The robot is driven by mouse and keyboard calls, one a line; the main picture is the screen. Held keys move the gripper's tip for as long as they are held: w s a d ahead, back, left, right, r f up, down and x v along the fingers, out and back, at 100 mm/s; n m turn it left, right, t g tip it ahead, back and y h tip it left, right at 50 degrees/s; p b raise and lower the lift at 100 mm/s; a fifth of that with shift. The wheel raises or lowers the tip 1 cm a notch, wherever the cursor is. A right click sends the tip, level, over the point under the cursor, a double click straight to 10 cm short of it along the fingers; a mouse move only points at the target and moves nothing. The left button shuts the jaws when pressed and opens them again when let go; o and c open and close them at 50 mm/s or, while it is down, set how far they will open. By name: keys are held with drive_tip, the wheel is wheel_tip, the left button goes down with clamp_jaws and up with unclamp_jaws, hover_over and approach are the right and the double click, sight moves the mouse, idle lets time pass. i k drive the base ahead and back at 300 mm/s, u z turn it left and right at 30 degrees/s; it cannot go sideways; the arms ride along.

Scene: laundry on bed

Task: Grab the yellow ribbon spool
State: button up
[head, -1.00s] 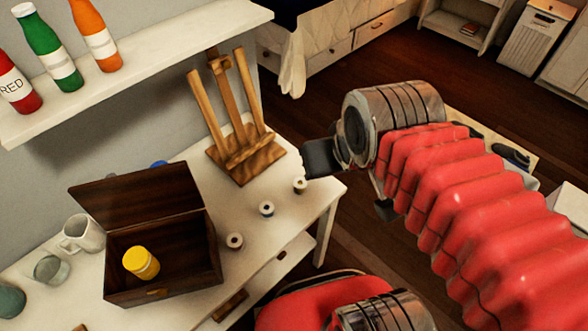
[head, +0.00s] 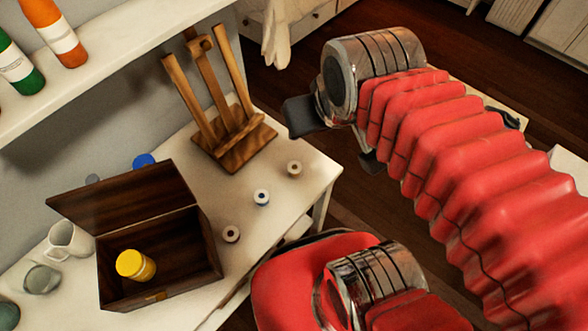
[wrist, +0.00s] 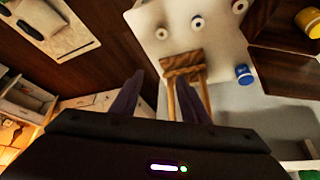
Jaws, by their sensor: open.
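Three small pale spools stand in a row on the white table: a near one with a reddish-brown core (head: 231,234), a middle one with a blue core (head: 262,197) and a far one with a dull brownish core (head: 295,168).
A wooden easel (head: 232,150) stands behind the spools. A blue-lidded jar (head: 144,161), mug (head: 69,240) and glass (head: 42,279) stand nearby. A shelf with bottles (head: 60,40) overhangs the back.

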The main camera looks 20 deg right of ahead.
sight(295, 167)
drive_tip(key=k, duration=1.3)
drive_tip(key=u, duration=0.4)
drive_tip(key=i, duration=0.8)
drive_tip(key=u, duration=0.55)
